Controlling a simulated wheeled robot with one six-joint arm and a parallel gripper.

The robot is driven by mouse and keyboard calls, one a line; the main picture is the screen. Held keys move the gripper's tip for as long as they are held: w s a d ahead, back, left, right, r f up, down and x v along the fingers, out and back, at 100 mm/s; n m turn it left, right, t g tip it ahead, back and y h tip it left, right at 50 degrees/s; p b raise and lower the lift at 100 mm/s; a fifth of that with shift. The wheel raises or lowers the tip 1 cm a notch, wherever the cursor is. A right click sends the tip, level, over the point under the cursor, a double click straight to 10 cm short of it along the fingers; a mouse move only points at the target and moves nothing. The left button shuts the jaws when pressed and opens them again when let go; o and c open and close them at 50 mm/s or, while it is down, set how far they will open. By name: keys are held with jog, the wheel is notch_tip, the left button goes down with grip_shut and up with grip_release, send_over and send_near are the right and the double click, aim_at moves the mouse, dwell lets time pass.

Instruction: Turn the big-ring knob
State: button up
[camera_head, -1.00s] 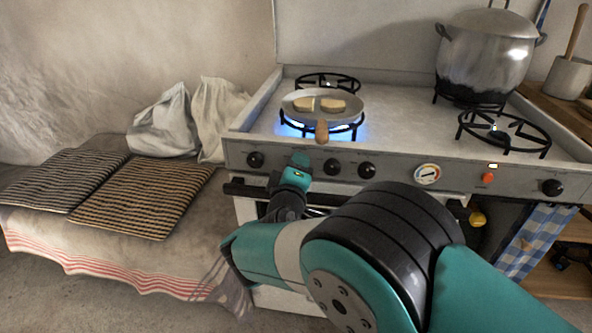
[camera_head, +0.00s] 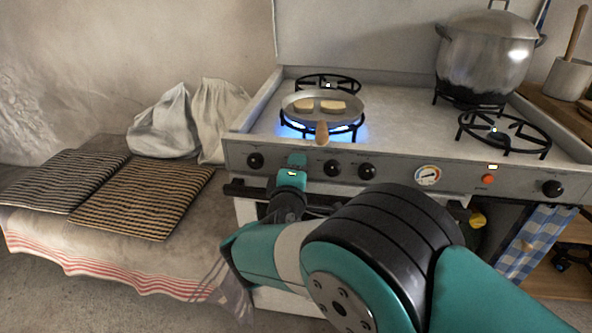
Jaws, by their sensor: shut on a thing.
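The stove's front panel (camera_head: 400,174) carries a row of black knobs. My gripper (camera_head: 297,160) is at this panel, between the far-left knob (camera_head: 255,160) and another knob (camera_head: 332,168). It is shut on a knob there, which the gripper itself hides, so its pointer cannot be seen. A further knob (camera_head: 366,171) is to the right. The front-left burner (camera_head: 350,129) burns with a blue flame under a frying pan (camera_head: 291,103) holding two pale pieces of food.
A large lidded pot (camera_head: 485,62) stands on the back-right burner. The front-right burner (camera_head: 503,132) is bare. An oven handle (camera_head: 240,189) runs below the knobs. Striped mats (camera_head: 140,198) and cloth sacks (camera_head: 165,125) lie on the bench at left.

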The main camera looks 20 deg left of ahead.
jog(key=o, duration=0.9)
jog(key=shift+o, duration=0.2)
jog(key=b+v, duration=0.5)
jog(key=v, duration=1.2)
jog(key=shift+s+d+b, duration=0.15)
jog(key=shift+s+b, duration=0.05)
jog(key=shift+b, duration=0.15)
